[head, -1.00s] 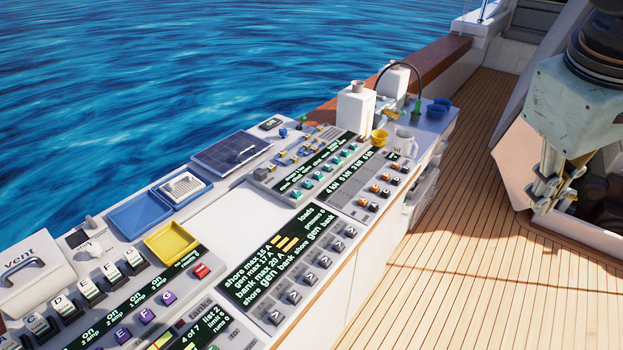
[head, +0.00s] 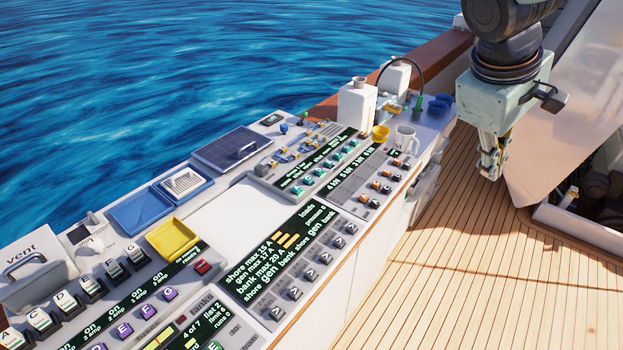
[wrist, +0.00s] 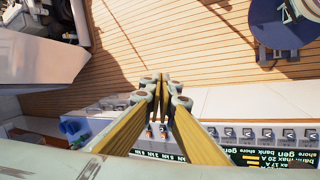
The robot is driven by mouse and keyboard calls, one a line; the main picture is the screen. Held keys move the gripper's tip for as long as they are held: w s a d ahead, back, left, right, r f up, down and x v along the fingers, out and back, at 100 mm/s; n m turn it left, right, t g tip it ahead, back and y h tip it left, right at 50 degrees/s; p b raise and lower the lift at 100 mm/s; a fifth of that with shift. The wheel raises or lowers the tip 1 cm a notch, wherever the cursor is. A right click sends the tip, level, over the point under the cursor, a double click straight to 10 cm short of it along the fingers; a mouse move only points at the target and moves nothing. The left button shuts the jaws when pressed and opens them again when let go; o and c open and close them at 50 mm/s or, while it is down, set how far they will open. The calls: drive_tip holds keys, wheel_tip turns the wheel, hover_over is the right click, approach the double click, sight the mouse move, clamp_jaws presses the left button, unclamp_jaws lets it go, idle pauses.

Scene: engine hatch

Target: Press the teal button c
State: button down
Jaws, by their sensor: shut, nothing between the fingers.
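In the wrist view the closed fingers (wrist: 160,80) reach toward the deck beside the console edge. The teal buttons do not show clearly there.
A white mug (head: 404,139), a yellow cup (head: 380,133) and a white canister (head: 356,106) stand at the console's far end. A panel of orange and dark buttons (head: 375,186) lies between the teal row and the deck edge. A yellow tray (head: 172,237) sits further left.

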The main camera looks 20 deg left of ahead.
drive_tip(key=w+a+f+n, duration=0.3)
drive_tip(key=w+a, duration=0.4)
drive_tip(key=w, duration=0.1)
drive_tip(key=n+t+y+p, duration=0.1)
drive_tip(key=n+t+p, duration=0.3)
drive_tip(key=n, duration=0.7)
hover_over(308, 180)
wheel_tip(308, 180, down, 15)
drive_tip(key=t, duration=0.1)
drive_tip(key=shift+w+r+b, duration=0.1)
drive_tip(key=shift+r+b, duration=0.05)
drive_tip(key=shift+b, duration=0.3)
drive_tip(key=shift+f+b, duration=1.5)
drive_tip(key=shift+f, duration=1.7)
drive_tip(key=shift+f+b, duration=1.15)
drive_tip(key=shift+b, duration=0.1)
